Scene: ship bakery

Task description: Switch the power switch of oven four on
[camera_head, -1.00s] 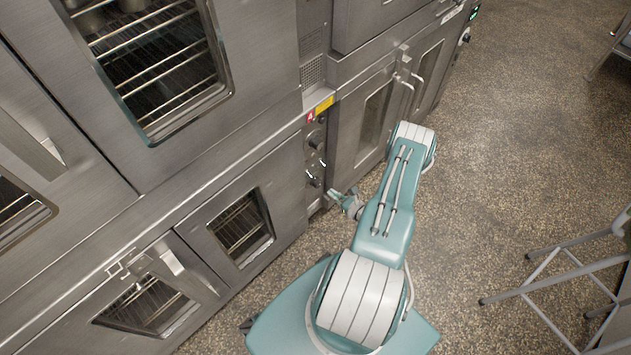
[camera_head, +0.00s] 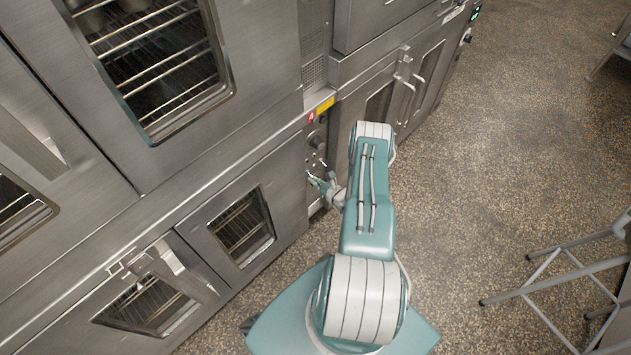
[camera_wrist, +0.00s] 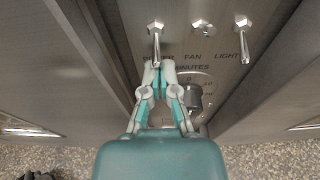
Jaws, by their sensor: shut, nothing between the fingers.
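Oven four's control panel (camera_head: 316,146) is a narrow steel strip below a red tag with a 4 (camera_head: 311,117). In the wrist view, the power switch (camera_wrist: 156,40) is a metal toggle at the left of a row of three, its lever pointing down in the picture. My gripper (camera_wrist: 157,68) is shut and empty, its fingertips at the lower end of that lever; I cannot tell whether they touch it. The fingertips partly hide the POWER label. In the head view, my gripper (camera_head: 316,180) is at the panel's lower part and the power switch cannot be made out.
The fan switch (camera_wrist: 203,28) and the light switch (camera_wrist: 242,42) sit to the right of the power switch. A minutes dial (camera_wrist: 194,98) is below, partly behind my gripper. Oven doors flank the panel. A metal folding frame (camera_head: 560,262) stands at right; the floor between is clear.

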